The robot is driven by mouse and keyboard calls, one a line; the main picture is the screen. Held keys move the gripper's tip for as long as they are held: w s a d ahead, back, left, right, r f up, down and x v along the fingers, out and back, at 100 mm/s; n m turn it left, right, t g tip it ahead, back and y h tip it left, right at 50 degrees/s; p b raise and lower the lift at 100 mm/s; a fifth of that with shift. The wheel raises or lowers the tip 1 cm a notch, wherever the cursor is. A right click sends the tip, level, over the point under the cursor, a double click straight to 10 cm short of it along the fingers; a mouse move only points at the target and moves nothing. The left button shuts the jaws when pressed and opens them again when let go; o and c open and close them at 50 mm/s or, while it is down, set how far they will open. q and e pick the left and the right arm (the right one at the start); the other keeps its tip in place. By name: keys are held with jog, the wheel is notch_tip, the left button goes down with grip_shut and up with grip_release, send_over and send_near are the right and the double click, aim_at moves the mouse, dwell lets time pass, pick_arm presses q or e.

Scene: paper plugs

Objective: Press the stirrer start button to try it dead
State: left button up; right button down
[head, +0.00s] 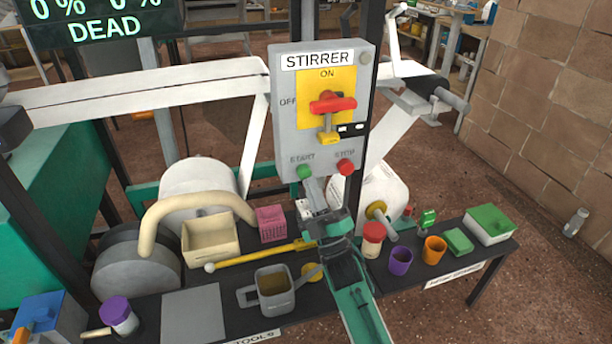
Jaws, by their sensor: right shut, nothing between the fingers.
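The grey STIRRER box (284,120) stands upright at centre. Its green START button (304,171) is at lower left and its red STOP button (346,167) at lower right. The red switch handle (333,105) lies across the yellow plate, level with the OFF mark. A yellow padlock (329,138) and a black-and-white tag (351,130) hang below it. My right gripper (314,187) is shut and empty, its tips just below the START button; I cannot tell whether they touch it. My left gripper is not in view.
A display (100,22) at top left reads DEAD. The dark bench below holds a beige bin (210,238), pink basket (271,223), grey mug (274,288), yellow rod (255,255), red-lidded jar (372,240), purple cup (400,261), orange cup (434,250) and green-lidded box (489,224).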

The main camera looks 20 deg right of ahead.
jog(key=shift+w, duration=0.3)
jog(key=shift+w, duration=0.5)
dwell(0.6)
jog(key=shift+s, duration=0.95)
jog(key=shift+p, duration=0.3)
jog(key=s+p, duration=0.1)
jog(key=s, duration=0.4)
jog(key=shift+d, duration=0.1)
dwell(0.5)
